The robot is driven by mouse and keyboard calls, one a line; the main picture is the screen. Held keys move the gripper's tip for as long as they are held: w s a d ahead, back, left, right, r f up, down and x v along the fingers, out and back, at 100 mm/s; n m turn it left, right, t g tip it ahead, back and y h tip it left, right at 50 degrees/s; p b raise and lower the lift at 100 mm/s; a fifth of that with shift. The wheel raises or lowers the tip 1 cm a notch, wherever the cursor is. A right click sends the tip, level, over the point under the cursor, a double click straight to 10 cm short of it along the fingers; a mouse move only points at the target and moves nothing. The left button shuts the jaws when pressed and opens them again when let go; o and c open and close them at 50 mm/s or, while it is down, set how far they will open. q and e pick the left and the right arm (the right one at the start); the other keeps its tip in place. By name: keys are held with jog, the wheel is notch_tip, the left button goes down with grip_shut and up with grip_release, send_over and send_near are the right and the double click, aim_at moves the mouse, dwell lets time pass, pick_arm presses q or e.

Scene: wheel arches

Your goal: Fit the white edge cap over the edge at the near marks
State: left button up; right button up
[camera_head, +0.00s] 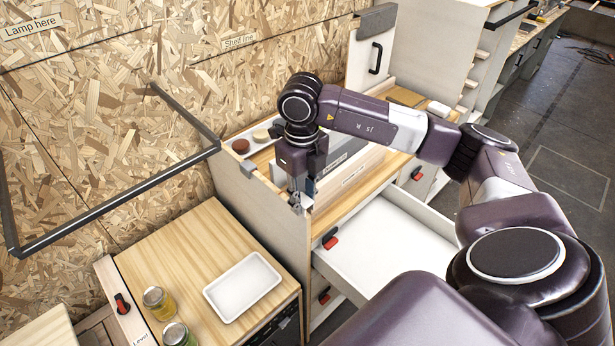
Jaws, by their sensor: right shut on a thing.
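My right gripper (300,196) points down at the near corner of the cabinet's side panel (268,215). It is shut on a small pale piece, which looks like the white edge cap; the fingers hide most of it. The piece is at the panel's top edge, close to its near end. I cannot tell whether it sits over the edge or just above it. The near marks cannot be made out. A grey cap (247,169) sits on the same edge farther left. My left gripper is not in view.
Boxes (350,178) stand on the worktop close to my right gripper. An open white drawer (385,235) juts out below. A lower wooden top at left holds a white tray (243,287) and jars (159,301). A dark metal frame (120,203) stands out from the chipboard wall.

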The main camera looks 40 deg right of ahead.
aim_at(287, 199)
jog(key=shift+w+a, duration=0.15)
jog(key=shift+w, duration=1.3)
jog(key=shift+w+a, duration=0.1)
jog(key=shift+w, duration=1.35)
jog(key=shift+f, duration=0.15)
jog(key=shift+w+f+b, duration=0.1)
jog(key=shift+f+b, duration=0.2)
jog(key=shift+f, duration=0.1)
jog(key=shift+f+b, duration=0.3)
jog(key=shift+b, duration=0.05)
jog(key=shift+f, duration=0.15)
jog(key=shift+f+b, duration=0.3)
jog(key=shift+b, duration=0.05)
